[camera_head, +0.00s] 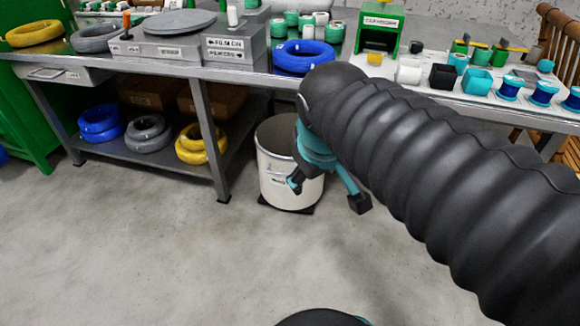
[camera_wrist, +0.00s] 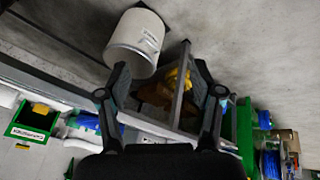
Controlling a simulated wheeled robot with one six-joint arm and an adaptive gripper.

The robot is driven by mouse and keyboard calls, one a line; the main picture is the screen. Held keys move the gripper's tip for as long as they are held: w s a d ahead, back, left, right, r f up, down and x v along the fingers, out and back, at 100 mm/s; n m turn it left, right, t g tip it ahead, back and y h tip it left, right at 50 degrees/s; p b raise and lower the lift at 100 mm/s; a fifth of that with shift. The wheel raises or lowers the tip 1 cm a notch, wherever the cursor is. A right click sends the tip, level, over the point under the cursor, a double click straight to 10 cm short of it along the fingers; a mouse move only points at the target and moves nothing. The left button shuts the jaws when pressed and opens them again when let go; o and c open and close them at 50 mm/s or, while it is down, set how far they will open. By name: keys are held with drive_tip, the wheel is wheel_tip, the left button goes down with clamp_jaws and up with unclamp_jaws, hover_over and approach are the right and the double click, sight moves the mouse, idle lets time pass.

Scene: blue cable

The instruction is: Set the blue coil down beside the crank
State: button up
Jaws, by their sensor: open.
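A blue coil (camera_head: 304,57) lies flat on the front edge of the grey workbench, right of a grey box with printed labels. The likely crank is the orange-topped handle (camera_head: 127,21) on a grey machine with a round disc, farther left on the bench. My gripper (camera_head: 328,195) hangs open and empty in front of the bench, below the coil and beside the white bin. In the wrist view, its two fingers are spread (camera_wrist: 158,72) with nothing between them. Blue shows behind the left finger there, but I cannot tell whether it is this coil.
A white bin (camera_head: 278,165) stands on the floor. Blue (camera_head: 101,122), grey (camera_head: 149,133) and yellow (camera_head: 200,144) coils lie on the lower shelf. Yellow (camera_head: 34,33) and grey (camera_head: 95,37) coils lie on the bench left of the machine. A green dispenser (camera_head: 378,25) and spools stand right.

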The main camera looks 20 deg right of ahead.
drive_tip(key=s+f+m, duration=0.1)
drive_tip(key=s+a+f+m+y, duration=0.1)
drive_tip(key=s, duration=0.1)
drive_tip(key=s+a+f+m, duration=0.1)
drive_tip(key=shift+s+f+t, duration=0.2)
drive_tip(key=shift+t, duration=0.2)
